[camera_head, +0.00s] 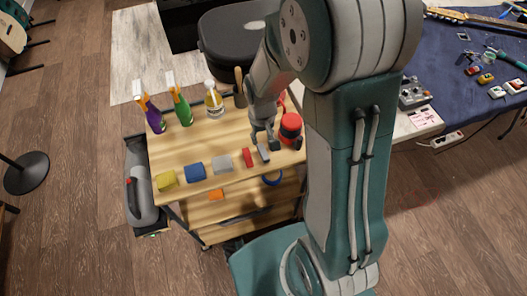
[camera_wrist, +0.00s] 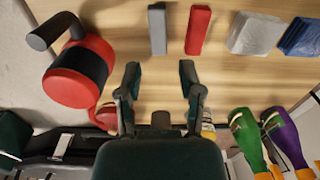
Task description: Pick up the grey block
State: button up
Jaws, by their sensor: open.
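A slim grey block (camera_wrist: 157,28) lies on the wooden table top, just beyond my fingertips in the wrist view. It also shows in the head view (camera_head: 263,154), close under my gripper (camera_head: 265,143). In the wrist view my gripper (camera_wrist: 160,78) is open, with nothing between its fingers, and the grey block lies roughly in line with the gap. A red block (camera_wrist: 198,30) lies beside the grey one, a small gap apart. A wider, light grey sponge-like piece (camera_wrist: 254,33) lies further along the row.
A red and black canister (camera_wrist: 77,72) stands close by my gripper. Blue (camera_head: 195,172) and yellow (camera_head: 166,181) pieces continue the row. Purple (camera_head: 154,117) and green (camera_head: 181,108) spray bottles stand at the back left. The table's front edge runs near the row.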

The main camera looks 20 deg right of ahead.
aim_at(263, 151)
jog(key=shift+a+f, duration=0.15)
jog(key=shift+f, duration=0.45)
jog(key=shift+a+f, duration=0.15)
jog(key=shift+f, duration=0.4)
jog(key=f, duration=0.2)
jog(key=d+f, duration=0.1)
jog(key=f, duration=0.1)
jog(key=shift+f, duration=0.4)
jog(key=shift+w+f, duration=0.1)
jog(key=shift+f, duration=0.3)
jog(key=shift+a, duration=0.2)
jog(key=shift+d, duration=0.1)
grip_shut()
